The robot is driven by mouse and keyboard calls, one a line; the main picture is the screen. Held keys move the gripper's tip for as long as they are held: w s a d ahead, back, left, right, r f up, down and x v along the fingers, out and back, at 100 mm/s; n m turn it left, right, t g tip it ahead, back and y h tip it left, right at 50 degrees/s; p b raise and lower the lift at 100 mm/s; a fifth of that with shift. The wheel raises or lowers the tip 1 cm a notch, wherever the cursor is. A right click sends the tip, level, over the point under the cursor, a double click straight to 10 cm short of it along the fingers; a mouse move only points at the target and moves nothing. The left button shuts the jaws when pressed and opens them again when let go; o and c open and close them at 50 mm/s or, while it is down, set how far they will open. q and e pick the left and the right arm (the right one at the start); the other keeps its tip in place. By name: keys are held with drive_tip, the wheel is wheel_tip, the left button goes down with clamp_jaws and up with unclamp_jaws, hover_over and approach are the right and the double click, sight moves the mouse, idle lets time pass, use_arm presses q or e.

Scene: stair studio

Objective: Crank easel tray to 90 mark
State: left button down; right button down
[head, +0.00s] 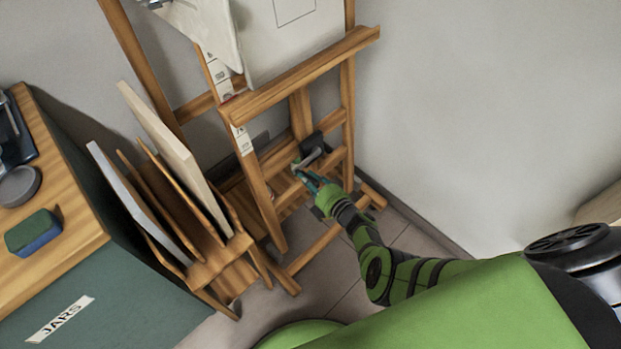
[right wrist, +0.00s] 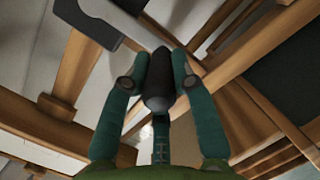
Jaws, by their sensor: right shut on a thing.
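The wooden easel (head: 267,212) stands against the wall, with its tray (head: 300,76) running across it under a white canvas (head: 283,45). A white scale strip (head: 243,139) runs along the left upright, above and below the tray; its numbers are too small to read. The crank (head: 307,160), a grey arm with a black part, sits low between the uprights. My right gripper (head: 304,176) reaches it. In the right wrist view, its teal fingers are shut around the crank's dark knob (right wrist: 157,88). My left gripper is out of view.
A wooden rack (head: 212,262) holding several boards stands left of the easel. A green cabinet labelled JARS (head: 130,285) with a wooden top is at the far left, carrying a green-and-blue block (head: 33,232). Bare floor lies right of the easel's foot.

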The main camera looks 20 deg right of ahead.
drive_tip(key=shift+w+r+m+p, duration=0.3)
drive_tip(key=shift+w+r, duration=0.05)
drive_tip(key=shift+r, duration=0.4)
drive_tip(key=shift+d+r, duration=0.15)
drive_tip(key=shift+r, duration=0.05)
drive_tip(key=c, duration=1.1)
unclamp_jaws()
drive_tip(key=shift+m, duration=0.3)
drive_tip(key=shift+o, duration=0.2)
drive_tip(key=shift+f, duration=0.15)
drive_tip(key=shift+s, duration=0.1)
drive_tip(key=shift+s+f, duration=0.1)
drive_tip(key=shift+v, duration=0.85)
drive_tip(key=v, duration=1)
drive_tip(key=shift+d, duration=0.1)
